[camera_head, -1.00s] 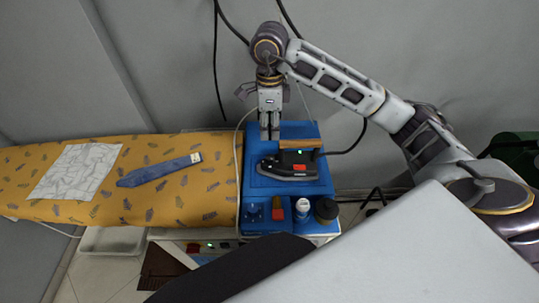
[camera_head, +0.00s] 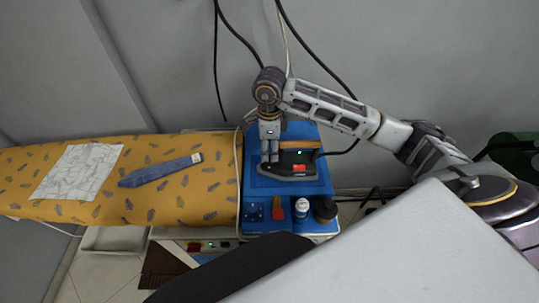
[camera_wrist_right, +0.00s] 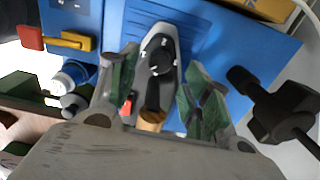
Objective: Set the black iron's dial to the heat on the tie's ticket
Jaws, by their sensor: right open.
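The black iron (camera_head: 297,167) sits on the blue stand (camera_head: 318,190), its wooden handle (camera_head: 300,144) on top and a small red patch on its side. In the right wrist view its round black dial (camera_wrist_right: 160,55) shows on the grey body. My right gripper (camera_head: 270,160) is open and points down at the iron's left part. In the wrist view its green-padded fingers stand apart on either side of the dial; I cannot tell if they touch it. The blue tie (camera_head: 155,171) lies on the board with its ticket (camera_head: 196,158) at the right end, too small to read. My left gripper is not in view.
The yellow patterned ironing board (camera_head: 100,205) is left of the stand, with a white patterned cloth (camera_head: 78,172) on it. A red-and-yellow item (camera_head: 278,209), a white bottle (camera_head: 302,208) and a dark jar (camera_head: 325,210) stand along the stand's front. Cables hang behind.

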